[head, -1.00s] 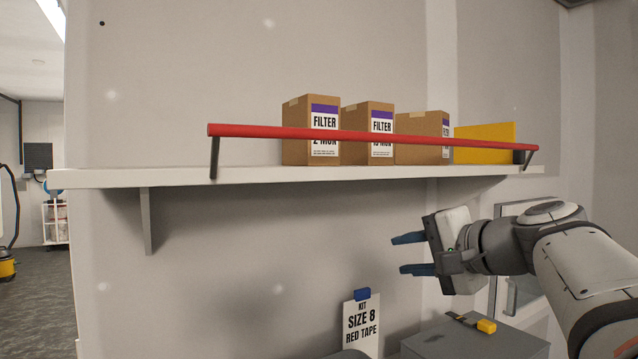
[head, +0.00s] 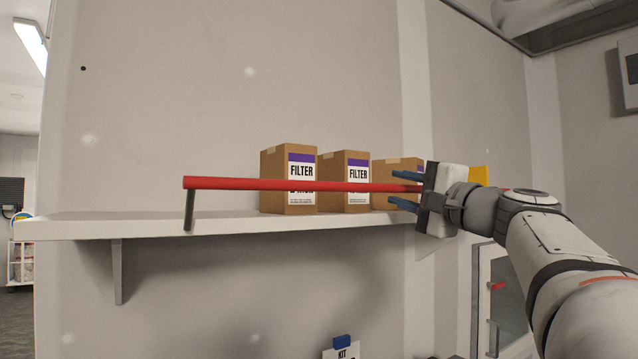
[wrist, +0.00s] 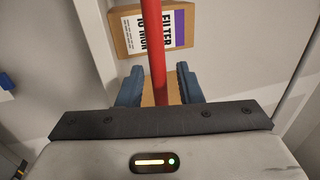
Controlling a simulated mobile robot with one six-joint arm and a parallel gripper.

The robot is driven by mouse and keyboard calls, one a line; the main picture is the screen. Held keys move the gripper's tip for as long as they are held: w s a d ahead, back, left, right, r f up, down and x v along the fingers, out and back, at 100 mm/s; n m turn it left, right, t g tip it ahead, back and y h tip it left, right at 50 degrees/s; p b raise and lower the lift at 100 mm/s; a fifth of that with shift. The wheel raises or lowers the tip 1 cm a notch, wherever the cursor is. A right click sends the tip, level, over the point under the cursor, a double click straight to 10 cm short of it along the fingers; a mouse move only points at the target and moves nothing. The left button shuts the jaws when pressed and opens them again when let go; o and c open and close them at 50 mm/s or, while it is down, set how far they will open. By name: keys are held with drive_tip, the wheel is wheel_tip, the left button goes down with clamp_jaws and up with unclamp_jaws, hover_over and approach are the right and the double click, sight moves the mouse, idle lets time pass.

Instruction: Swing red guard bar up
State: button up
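The red guard bar (head: 300,186) runs level across the front of the white shelf, in front of the boxes, on a dark pivot arm (head: 190,210) at its left end. Its right end is hidden behind my gripper. My gripper (head: 405,189) is at the right part of the bar with its blue fingers open, one above and one below it. In the wrist view the red bar (wrist: 154,50) passes between the two open fingers (wrist: 158,85), with a gap on each side.
Several cardboard filter boxes (head: 288,182) stand on the shelf (head: 90,228) behind the bar. A yellow panel (head: 478,175) shows behind my gripper. A kit sign (head: 342,350) is below the shelf. The air in front of the bar's left half is clear.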

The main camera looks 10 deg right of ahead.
drive_tip(key=shift+w+a, duration=0.15)
drive_tip(key=shift+w, duration=0.2)
drive_tip(key=shift+c, duration=0.4)
clamp_jaws()
drive_tip(key=shift+r, duration=0.2)
